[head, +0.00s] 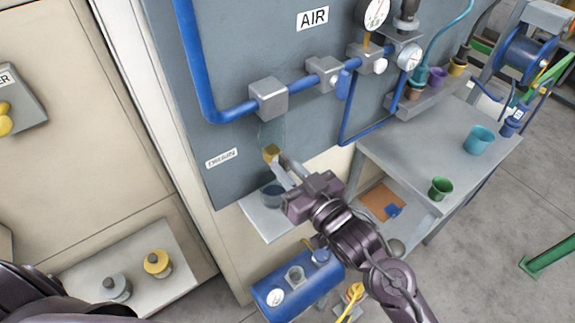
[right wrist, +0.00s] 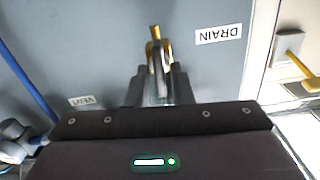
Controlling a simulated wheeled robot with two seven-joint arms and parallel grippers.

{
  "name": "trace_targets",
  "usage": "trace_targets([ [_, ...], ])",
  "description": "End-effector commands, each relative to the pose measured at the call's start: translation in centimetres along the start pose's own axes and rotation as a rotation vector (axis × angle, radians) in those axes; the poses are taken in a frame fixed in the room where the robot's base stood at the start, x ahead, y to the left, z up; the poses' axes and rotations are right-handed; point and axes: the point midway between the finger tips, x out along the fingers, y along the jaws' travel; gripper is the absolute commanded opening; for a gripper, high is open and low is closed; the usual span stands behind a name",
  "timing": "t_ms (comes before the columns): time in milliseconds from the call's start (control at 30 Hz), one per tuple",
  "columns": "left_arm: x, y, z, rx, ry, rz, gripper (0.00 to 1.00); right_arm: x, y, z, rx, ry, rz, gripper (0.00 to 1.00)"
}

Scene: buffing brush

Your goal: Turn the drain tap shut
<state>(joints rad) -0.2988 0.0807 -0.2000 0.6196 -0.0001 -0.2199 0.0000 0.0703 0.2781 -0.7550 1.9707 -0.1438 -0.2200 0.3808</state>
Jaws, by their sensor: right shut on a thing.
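The drain tap (head: 271,152) is a small yellow brass piece below a clear bowl (head: 271,132) on the grey panel, right of the DRAIN label (head: 221,158). In the right wrist view the tap (right wrist: 155,36) shows at the fingertips, with the label (right wrist: 218,33) to its right. My right gripper (head: 282,168) is shut on the tap, and the fingers (right wrist: 160,78) hide part of it. The tap's exact handle angle is hard to tell. Part of my left arm shows at the lower left of the head view; its gripper is out of view.
A dark cup (head: 271,194) stands on a small ledge (head: 262,222) just below the tap. Blue pipe (head: 197,70) and grey blocks (head: 269,97) run above. A grey bench (head: 415,150) with a teal cup (head: 479,141) and green cup (head: 441,188) stands right. A blue tank (head: 290,292) sits below.

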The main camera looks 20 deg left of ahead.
Motion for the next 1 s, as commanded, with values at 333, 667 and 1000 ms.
trace_targets([
  [333, -2.9, 0.0, -0.2, 0.0, -0.002, 0.0, 0.36, 0.0, 0.2, -0.3, 0.291, -0.002, 0.003, 0.0],
  [667, -5.5, 0.0, -0.4, 0.0, -0.002, 0.001, 0.36, 0.0, 0.3, -0.3, 0.606, -0.001, 0.002, 0.0],
  [1000, -8.1, 0.0, -0.6, 0.0, -0.002, 0.001, 0.36, 0.0, 0.4, -0.1, 0.93, -0.001, 0.003, 0.0],
])
